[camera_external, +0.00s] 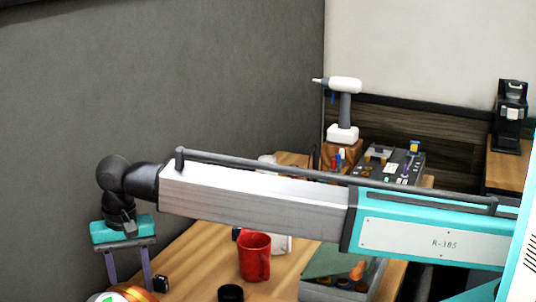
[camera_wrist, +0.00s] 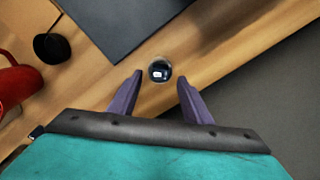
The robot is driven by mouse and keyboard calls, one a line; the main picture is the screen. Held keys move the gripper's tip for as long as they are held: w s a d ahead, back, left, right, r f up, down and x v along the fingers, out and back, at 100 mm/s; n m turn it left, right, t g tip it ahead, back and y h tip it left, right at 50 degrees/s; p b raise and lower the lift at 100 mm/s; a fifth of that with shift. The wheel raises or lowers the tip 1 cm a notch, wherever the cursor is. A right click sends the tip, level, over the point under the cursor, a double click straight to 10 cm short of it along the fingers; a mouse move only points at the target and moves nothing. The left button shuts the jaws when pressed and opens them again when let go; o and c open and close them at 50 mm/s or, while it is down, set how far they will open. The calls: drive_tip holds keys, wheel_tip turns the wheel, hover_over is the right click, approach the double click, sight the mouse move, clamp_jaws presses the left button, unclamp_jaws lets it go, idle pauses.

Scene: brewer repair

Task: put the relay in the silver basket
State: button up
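My gripper (camera_external: 127,266) points down over the left part of the wooden table. In the wrist view its two purple fingers (camera_wrist: 160,90) stand wide apart with nothing clamped between them. A small round silvery vessel (camera_wrist: 150,68), which looks like the silver basket, lies just beyond the fingertips near the table edge. A small dark item with a pale patch (camera_wrist: 158,74) shows inside its rim; it may be the relay, but I cannot tell for sure. A small black block (camera_external: 161,284) sits right of my gripper in the external view; I cannot tell what it is.
A red mug (camera_external: 254,257) and a black cup (camera_external: 231,293) stand on the table to the right. A grey bin (camera_external: 330,293) holds several small items. A dark flat slab (camera_wrist: 115,25) lies beyond the fingers. A grey wall (camera_external: 60,130) borders the left side.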

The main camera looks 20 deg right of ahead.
idle(0.6)
wheel_tip(320, 180, up, 7)
drive_tip(key=p, duration=0.3)
drive_tip(key=shift+p, duration=0.35)
idle(0.6)
